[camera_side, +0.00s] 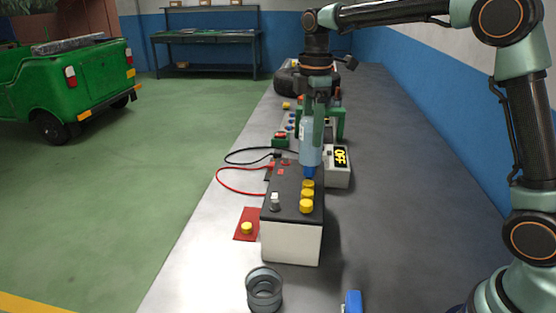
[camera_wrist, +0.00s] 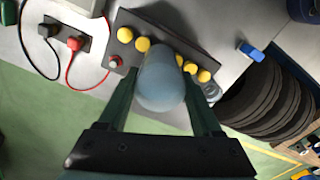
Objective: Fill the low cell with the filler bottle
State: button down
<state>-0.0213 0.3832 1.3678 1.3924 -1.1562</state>
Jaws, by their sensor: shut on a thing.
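My gripper (camera_side: 314,122) is shut on the light-blue filler bottle (camera_side: 310,150). The bottle is held upside down, its darker blue end (camera_side: 309,173) pointing down over the far part of the battery's row of caps. The battery (camera_side: 290,240) has a white body and a dark top. Yellow caps (camera_side: 307,194) line its right side. In the wrist view, the bottle (camera_wrist: 160,85) sits between both fingers, with yellow caps (camera_wrist: 143,44) showing on either side. It hides the spot beneath it, so I cannot tell whether it touches the cell. One yellow cap (camera_side: 247,228) lies on a red mat (camera_side: 240,236).
Grey rings (camera_side: 264,289) and a blue object (camera_side: 352,301) lie in front. Tyres (camera_wrist: 265,95) show in the wrist view. The bench's right side is clear.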

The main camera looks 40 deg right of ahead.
jog(key=shift+f, duration=1.15)
dwell(6.8)
